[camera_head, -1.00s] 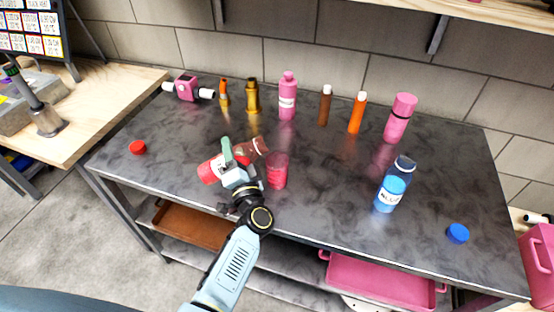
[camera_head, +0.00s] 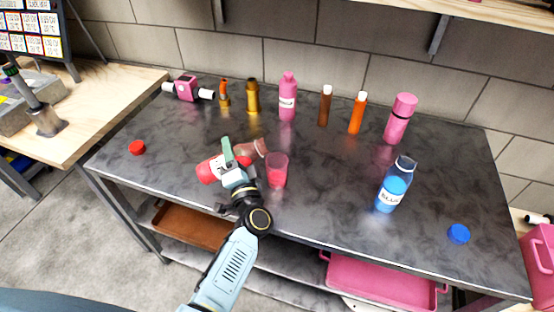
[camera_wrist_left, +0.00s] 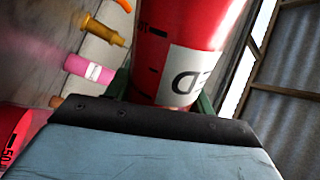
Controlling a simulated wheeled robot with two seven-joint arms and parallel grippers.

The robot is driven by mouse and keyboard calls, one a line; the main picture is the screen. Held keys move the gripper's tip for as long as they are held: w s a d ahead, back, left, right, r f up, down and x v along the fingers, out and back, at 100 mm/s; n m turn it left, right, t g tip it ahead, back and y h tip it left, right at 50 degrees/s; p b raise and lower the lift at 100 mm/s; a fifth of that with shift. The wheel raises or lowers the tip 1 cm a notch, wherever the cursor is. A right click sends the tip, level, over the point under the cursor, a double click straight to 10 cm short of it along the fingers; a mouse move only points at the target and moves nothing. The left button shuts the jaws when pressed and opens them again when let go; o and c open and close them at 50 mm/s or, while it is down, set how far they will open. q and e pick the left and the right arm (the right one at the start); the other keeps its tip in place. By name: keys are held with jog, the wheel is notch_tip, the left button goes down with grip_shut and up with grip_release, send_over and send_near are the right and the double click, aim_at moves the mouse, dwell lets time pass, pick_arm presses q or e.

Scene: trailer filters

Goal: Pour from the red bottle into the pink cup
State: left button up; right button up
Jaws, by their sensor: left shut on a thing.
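The red bottle (camera_head: 209,171) is held tilted, nearly lying on its side, with its clear, open neck pointing right toward the pink cup (camera_head: 277,171). The neck is close to the cup's upper left rim; I cannot tell whether they touch. The cup stands upright with red in its lower part and a paler band above. My left gripper (camera_head: 234,162) is shut around the bottle's middle. In the left wrist view the labelled red bottle (camera_wrist_left: 185,45) fills the upper middle, and part of the cup (camera_wrist_left: 14,132) shows at lower left. My right gripper is not in view.
A red cap (camera_head: 137,148) lies at the table's left. A blue bottle (camera_head: 391,188) and blue cap (camera_head: 458,234) are at the right. A pink bottle (camera_head: 288,98), orange bottle (camera_head: 357,113) and other bottles line the back. The table's front left is clear.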

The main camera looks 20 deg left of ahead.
pick_arm(q)
jog(key=shift+m+t+h+b, duration=0.3)
jog(key=shift+m+b, duration=0.05)
jog(key=shift+m, duration=0.35)
dwell(1.1)
jog(key=shift+w+d+r+m+t+h+p, duration=0.15)
jog(key=shift+r+m+p, duration=0.35)
jog(key=shift+m+p, duration=0.55)
jog(key=shift+w+d+r+m+t+h+p, duration=0.1)
jog(key=shift+d+r+m+t+h+p, duration=0.3)
jog(key=shift+p, duration=1)
dwell(1.1)
jog(key=shift+a, duration=0.2)
